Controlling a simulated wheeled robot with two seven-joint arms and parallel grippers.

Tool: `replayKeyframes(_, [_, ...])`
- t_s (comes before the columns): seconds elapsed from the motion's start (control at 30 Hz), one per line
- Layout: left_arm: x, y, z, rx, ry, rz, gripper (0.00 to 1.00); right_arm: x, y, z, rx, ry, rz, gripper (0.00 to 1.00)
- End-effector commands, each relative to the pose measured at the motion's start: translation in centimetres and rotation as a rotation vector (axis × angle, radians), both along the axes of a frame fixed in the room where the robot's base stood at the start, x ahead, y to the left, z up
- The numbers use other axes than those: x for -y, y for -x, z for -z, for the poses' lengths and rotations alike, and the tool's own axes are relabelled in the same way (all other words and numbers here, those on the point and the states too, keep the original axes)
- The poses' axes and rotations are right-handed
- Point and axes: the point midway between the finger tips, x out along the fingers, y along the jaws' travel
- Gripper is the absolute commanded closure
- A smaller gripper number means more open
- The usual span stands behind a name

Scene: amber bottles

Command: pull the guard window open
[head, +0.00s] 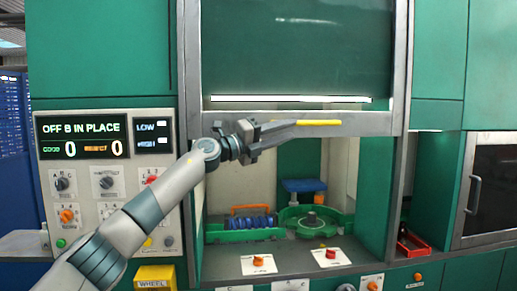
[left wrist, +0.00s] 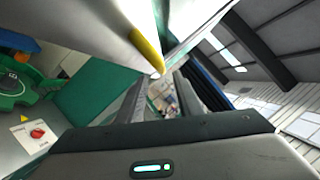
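The guard window (head: 300,60) is a dark glass pane in a grey frame. Its bottom rail (head: 365,124) carries a yellow handle strip (head: 320,122), and an open space shows below the rail. My left gripper (head: 298,128) is in front of the rail at the left end of the yellow strip. In the left wrist view the yellow strip (left wrist: 147,50) lies just beyond the fingers (left wrist: 160,95), which stand apart with background visible between them. I cannot tell whether a finger touches the rail. My right gripper is not in view.
Inside the opening are a green round fixture (head: 312,220), a blue roller rack (head: 250,222) and a blue block (head: 303,186). A control panel (head: 110,185) with displays and knobs stands at left. A red tray (head: 412,244) and a grey-framed door (head: 490,190) are at right.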

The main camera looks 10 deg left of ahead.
Motion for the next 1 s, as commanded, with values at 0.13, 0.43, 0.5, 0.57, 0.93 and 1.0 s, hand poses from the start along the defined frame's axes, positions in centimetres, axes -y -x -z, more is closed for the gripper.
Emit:
replayKeyframes(0.13, [-2.4, 1.7, 1.0, 0.003, -0.002, -0.003, 0.68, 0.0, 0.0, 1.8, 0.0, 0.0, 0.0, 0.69])
replayKeyframes(0.43, [-5.8, 4.4, 1.8, 0.001, -0.001, 0.0, 0.68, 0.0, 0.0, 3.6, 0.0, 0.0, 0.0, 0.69])
replayKeyframes(0.5, [-6.3, 4.8, 1.8, 0.001, -0.001, 0.0, 0.68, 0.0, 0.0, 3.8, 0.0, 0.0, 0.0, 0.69])
replayKeyframes(0.57, [-6.5, 5.0, 1.8, 0.001, 0.0, 0.0, 0.68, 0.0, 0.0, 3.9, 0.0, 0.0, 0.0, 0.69])
replayKeyframes(0.93, [-6.8, 5.2, 1.8, 0.0, 0.001, 0.001, 0.68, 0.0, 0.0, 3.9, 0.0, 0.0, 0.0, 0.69])
replayKeyframes(1.0, [-6.7, 5.2, 1.8, -0.001, 0.002, 0.001, 0.68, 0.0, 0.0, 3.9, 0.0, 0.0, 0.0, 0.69])
